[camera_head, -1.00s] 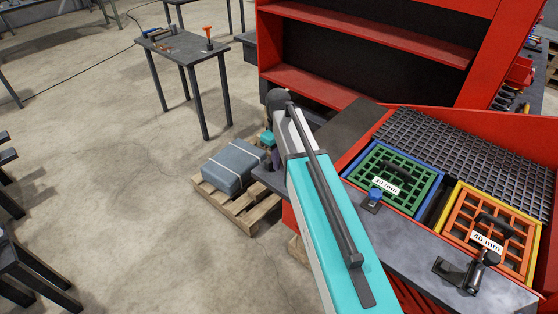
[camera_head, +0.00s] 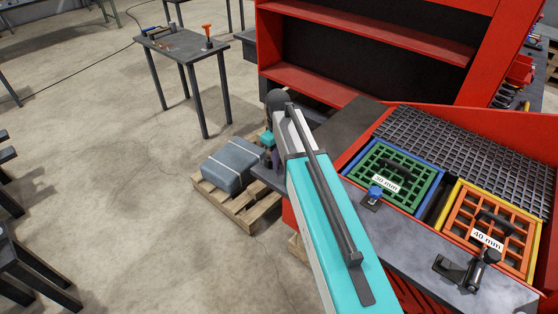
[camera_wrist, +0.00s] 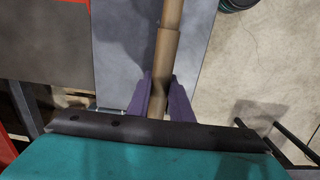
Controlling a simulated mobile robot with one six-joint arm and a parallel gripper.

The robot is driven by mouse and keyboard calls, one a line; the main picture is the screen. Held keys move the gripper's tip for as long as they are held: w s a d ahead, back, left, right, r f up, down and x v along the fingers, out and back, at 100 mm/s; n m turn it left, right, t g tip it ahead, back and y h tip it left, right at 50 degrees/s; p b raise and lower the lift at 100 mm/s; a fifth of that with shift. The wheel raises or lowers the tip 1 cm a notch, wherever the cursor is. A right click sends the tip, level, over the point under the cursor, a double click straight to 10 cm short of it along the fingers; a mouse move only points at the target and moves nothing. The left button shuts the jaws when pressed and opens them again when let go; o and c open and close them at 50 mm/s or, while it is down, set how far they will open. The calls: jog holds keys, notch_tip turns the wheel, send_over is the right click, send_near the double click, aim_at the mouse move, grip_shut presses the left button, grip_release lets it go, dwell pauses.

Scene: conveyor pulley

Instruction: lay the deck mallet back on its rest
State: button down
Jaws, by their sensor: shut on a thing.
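My gripper (camera_wrist: 164,92) has two purple fingers shut on a tan wooden handle, which I take as the handle of the deck mallet (camera_wrist: 169,35). The handle runs up and out of the wrist view. The mallet's head is not visible. In the head view my gripper (camera_head: 274,157) is small and partly hidden behind my arm, beside the dark end of the red bench, and the mallet cannot be made out there. I cannot pick out the mallet's rest in either view.
A green grid (camera_head: 391,174) marked 20 mm and an orange grid (camera_head: 488,232) marked 40 mm lie in the bench. A blue clamp (camera_head: 374,195) and a black clamp (camera_head: 466,269) sit on its front ledge. A pallet (camera_head: 243,212) bears a grey block. A small table (camera_head: 190,50) stands farther back.

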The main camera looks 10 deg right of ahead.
jog(key=shift+f, duration=0.2)
jog(key=c, duration=1.5)
grip_release()
jog(key=shift+r, duration=0.1)
jog(key=shift+a+r+p, duration=0.1)
jog(key=shift+r+p, duration=2.25)
jog(key=shift+r, duration=1.6)
jog(key=shift+f, duration=0.1)
